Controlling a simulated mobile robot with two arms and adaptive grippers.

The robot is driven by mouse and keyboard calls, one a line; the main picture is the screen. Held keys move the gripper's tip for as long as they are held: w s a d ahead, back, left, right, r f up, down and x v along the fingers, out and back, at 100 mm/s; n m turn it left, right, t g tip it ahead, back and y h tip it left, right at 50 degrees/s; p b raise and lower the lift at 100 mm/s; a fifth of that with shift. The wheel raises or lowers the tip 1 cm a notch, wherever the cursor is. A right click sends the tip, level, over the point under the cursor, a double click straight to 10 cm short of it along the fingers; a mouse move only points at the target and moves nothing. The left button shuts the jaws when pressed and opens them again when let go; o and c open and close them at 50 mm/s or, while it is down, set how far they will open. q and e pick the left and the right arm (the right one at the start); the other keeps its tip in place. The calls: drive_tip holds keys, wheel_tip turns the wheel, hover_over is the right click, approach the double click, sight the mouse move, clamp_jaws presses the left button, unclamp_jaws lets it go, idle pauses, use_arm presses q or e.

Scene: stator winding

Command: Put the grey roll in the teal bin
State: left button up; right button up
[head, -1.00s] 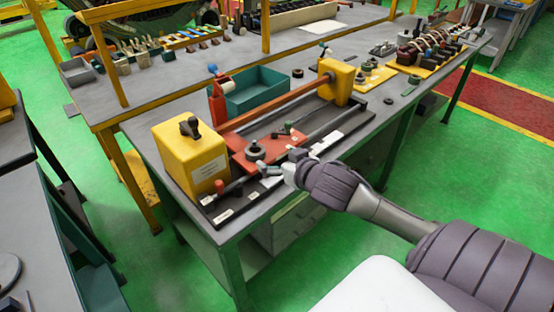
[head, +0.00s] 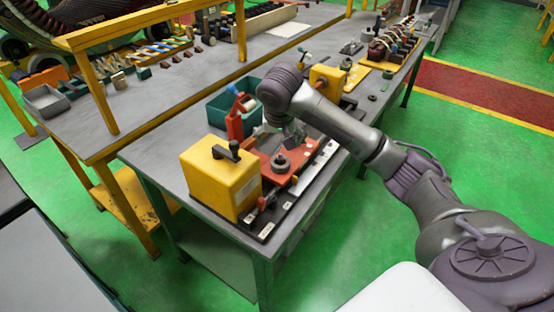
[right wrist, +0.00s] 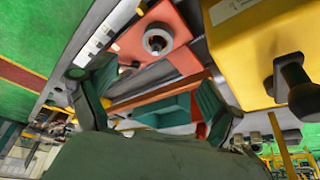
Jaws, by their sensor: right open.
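The teal bin (head: 217,113) stands on the workbench behind the red stand, partly covered by the stand and my right arm; it also shows between the fingers in the right wrist view (right wrist: 168,108). A pale grey roll (head: 249,104) sits at the red stand (head: 234,122), beside the bin's near side. My right gripper (head: 288,130) points down over the red plate of the winding machine, to the right of the roll. Its fingers are apart and empty in the right wrist view (right wrist: 150,82). My left gripper is out of view.
A yellow machine block (head: 222,175) with a black knob stands at the near end, and another yellow block (head: 328,80) at the far end. A round grey hub (head: 281,162) rises from the red plate (head: 300,158). The bench's near left corner is clear.

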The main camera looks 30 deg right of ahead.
sight(280, 160)
drive_tip(key=p+x, duration=0.1)
drive_tip(key=x, duration=0.7)
drive_tip(key=shift+f, duration=0.1)
drive_tip(key=shift+w+f+p, duration=0.15)
drive_tip(key=shift+f+p, duration=0.1)
drive_tip(key=shift+p, duration=0.05)
drive_tip(key=x, duration=0.1)
drive_tip(key=p+x, duration=0.1)
drive_tip(key=x, duration=0.2)
drive_tip(key=shift+s+d+f, duration=0.2)
drive_tip(key=shift+s+f, duration=0.05)
drive_tip(key=shift+s, duration=0.05)
drive_tip(key=shift+w+f, duration=0.2)
drive_tip(key=shift+f, duration=0.05)
drive_tip(key=shift+s+r, duration=0.1)
drive_tip(key=c, duration=1.2)
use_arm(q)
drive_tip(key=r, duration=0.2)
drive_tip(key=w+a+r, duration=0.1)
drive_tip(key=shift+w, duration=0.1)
use_arm(e)
drive_tip(key=shift+r, duration=0.1)
drive_tip(key=shift+c, duration=0.7)
